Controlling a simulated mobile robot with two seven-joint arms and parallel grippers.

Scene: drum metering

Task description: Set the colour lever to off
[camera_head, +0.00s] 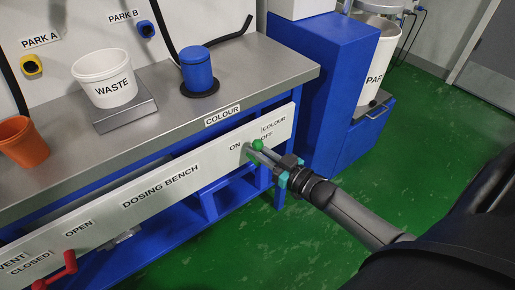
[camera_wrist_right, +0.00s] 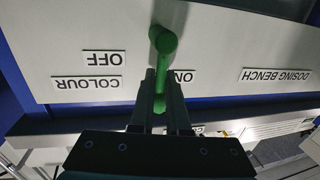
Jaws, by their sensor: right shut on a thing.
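The green colour lever (camera_head: 258,145) is on the pale front panel of the dosing bench, between the ON label (camera_head: 235,147) and the OFF label (camera_head: 266,137). My right gripper (camera_head: 261,154) is at the lever, shut on it. In the right wrist view, which is upside down to the labels, the lever (camera_wrist_right: 163,42) runs from its round pivot down between the fingers (camera_wrist_right: 160,100). It lies beside the ON label (camera_wrist_right: 183,76), which is partly hidden by a finger. The OFF label (camera_wrist_right: 102,58) is farther left. My left gripper is not in view.
A red lever (camera_head: 60,272) is at the panel's left end by the OPEN and CLOSED labels. A waste tub (camera_head: 103,78), a blue canister (camera_head: 197,70) and an orange cup (camera_head: 23,142) stand on the bench top.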

